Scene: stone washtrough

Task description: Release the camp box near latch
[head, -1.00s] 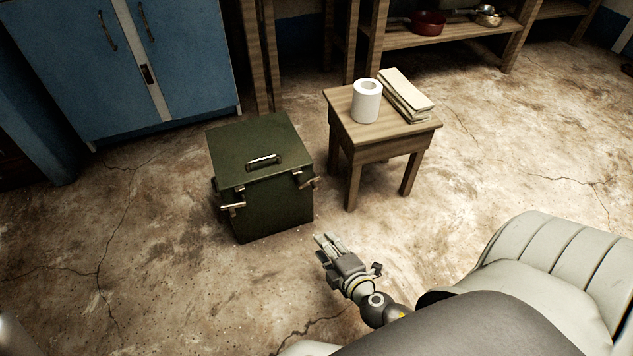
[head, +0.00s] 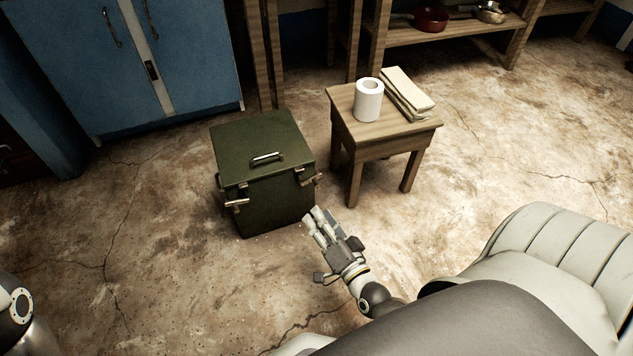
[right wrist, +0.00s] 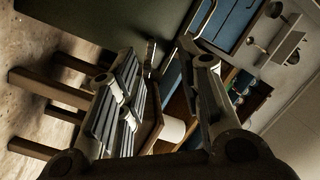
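The dark green camp box (head: 262,150) stands closed on the floor, with a carry handle (head: 266,158) on its lid. One latch with a pale crossbar (head: 236,203) sticks out at its front left. Another latch (head: 312,179) sticks out at its right edge. My right gripper (head: 314,217) is just below and in front of that right latch, apart from it in the head view. In the right wrist view its two fingers are spread, with the green box (right wrist: 105,18) beyond them and a small latch part (right wrist: 150,55) between the tips. My left gripper is out of view.
A small wooden stool (head: 380,148) stands close right of the box, bearing a paper roll (head: 368,100) and folded cloths (head: 407,92). A blue cabinet (head: 120,65) and a wooden shelf (head: 440,38) with pans are behind. The floor in front is clear.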

